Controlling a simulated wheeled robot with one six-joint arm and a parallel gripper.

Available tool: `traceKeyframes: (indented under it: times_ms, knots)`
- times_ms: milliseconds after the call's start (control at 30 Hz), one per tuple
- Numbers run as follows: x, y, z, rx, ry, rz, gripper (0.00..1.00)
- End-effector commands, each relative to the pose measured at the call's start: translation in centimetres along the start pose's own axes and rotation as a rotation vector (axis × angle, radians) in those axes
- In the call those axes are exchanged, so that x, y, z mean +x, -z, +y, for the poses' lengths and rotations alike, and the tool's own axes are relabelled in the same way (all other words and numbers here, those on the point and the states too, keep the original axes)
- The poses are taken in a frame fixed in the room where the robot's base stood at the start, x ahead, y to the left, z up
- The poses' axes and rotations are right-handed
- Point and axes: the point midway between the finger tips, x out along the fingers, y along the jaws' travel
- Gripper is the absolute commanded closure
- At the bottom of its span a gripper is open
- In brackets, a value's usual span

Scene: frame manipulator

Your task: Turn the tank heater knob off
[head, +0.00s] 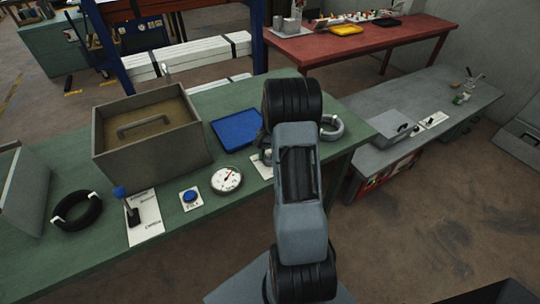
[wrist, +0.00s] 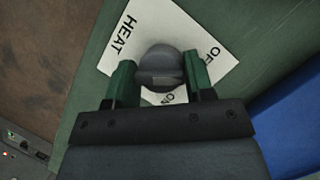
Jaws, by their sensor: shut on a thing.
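The heater knob (wrist: 160,66) is a dark grey round knob with a raised bar across it, in the middle of the wrist view. It sits on a white label plate (wrist: 190,25) reading HEAT, OFF and ON. My gripper (wrist: 161,78) has its two green fingers on either side of the knob, shut on it. The bar lies roughly across the picture between the fingers; which mark it points to is hard to tell. In the head view my arm hides most of the knob, and a bit of its plate (head: 262,168) shows left of the arm.
On the green bench (head: 235,205) stand a round gauge (head: 227,180), a blue button (head: 190,196), a blue-tipped lever (head: 130,208), an open grey tank (head: 150,140) and a blue tray (head: 238,131). A grey ring (head: 333,127) lies right of my arm.

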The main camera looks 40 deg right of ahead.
Motion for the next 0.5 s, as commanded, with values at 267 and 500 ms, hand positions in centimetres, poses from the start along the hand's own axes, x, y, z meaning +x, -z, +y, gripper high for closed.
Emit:
traceKeyframes:
  times_ms: [267,500]
  knots:
    - [-0.09,0.01,-0.06,-0.082,-0.034,0.007,0.75]
    - [-0.08,0.01,-0.05,-0.104,-0.043,0.008,0.75]
